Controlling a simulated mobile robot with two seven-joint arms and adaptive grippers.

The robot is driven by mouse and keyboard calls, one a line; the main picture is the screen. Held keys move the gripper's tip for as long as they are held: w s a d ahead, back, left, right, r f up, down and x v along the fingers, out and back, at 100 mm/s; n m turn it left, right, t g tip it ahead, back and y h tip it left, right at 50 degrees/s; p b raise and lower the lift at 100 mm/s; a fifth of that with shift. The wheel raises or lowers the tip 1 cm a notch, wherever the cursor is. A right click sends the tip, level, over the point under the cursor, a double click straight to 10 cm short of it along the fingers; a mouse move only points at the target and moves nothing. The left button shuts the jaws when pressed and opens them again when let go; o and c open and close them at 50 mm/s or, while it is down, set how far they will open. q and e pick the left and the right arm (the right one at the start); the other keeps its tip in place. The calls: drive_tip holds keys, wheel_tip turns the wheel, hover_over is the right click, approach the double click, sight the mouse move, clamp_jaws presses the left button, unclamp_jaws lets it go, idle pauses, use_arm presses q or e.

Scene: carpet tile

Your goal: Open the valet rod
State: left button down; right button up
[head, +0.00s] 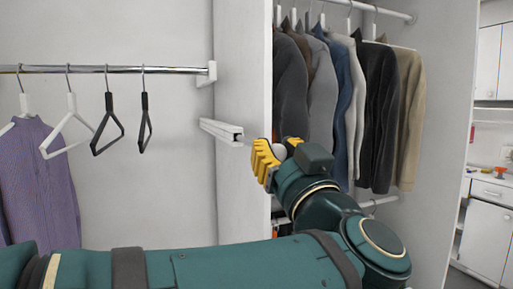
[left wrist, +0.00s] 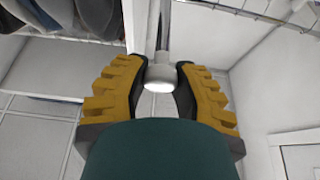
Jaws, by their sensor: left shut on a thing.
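The valet rod (head: 245,140) comes out of a white housing (head: 215,129) fixed to the closet's partition panel. A short length of thin rod shows between the housing's end and my fingers. My left gripper (head: 273,154), with yellow ribbed fingers, is shut on the rod's round end knob. In the left wrist view, the pale knob (left wrist: 160,78) sits between the two fingers of my left gripper (left wrist: 160,82), with the rod leading up and away from it. The fingers hide part of the knob in the head view. My right gripper is not in view.
A chrome rail (head: 110,69) on the left carries several hangers and a purple sweater (head: 40,175). Several jackets (head: 345,100) hang in the compartment behind my gripper. The partition panel (head: 242,60) stands close by. A white cabinet (head: 487,225) is at far right.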

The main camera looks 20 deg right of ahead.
use_arm(q)
drive_tip(key=s, duration=0.5)
drive_tip(key=shift+s+d, duration=0.1)
drive_tip(key=shift+s, duration=0.15)
drive_tip(key=c, duration=0.7)
unclamp_jaws()
drive_tip(key=v, duration=1.2)
